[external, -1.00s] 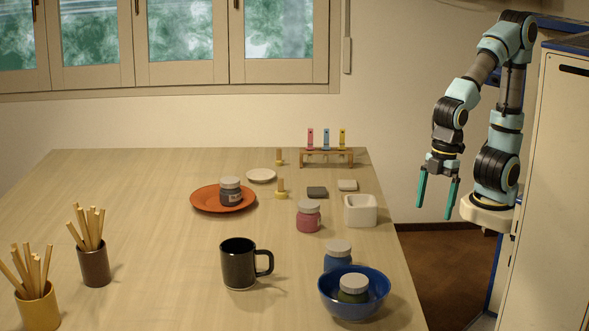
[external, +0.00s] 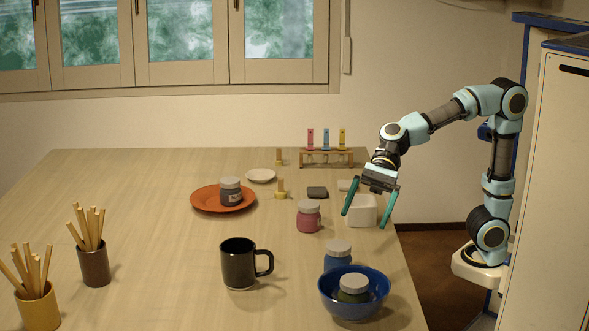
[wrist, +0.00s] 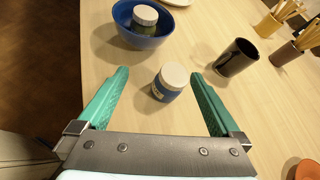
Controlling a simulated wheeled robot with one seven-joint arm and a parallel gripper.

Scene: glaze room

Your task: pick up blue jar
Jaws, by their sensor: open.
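The blue jar (external: 338,255) with a pale grey lid stands upright on the table, just behind the blue bowl, which hides its lower front part. In the wrist view the blue jar (wrist: 170,84) stands beyond and between the two open fingers, with a label on its side. My gripper (external: 369,219) is open and empty, with teal fingers pointing down over the right side of the table, behind the blue jar and in front of the white square pot. It also shows in the wrist view (wrist: 161,83).
The blue bowl (external: 331,305) holds a green jar (external: 353,290) close to the blue jar. A black mug (external: 239,265) stands to the left, a pink jar (external: 308,218) behind. The white pot (external: 370,212) is near my fingers. Bare table lies between mug and blue jar.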

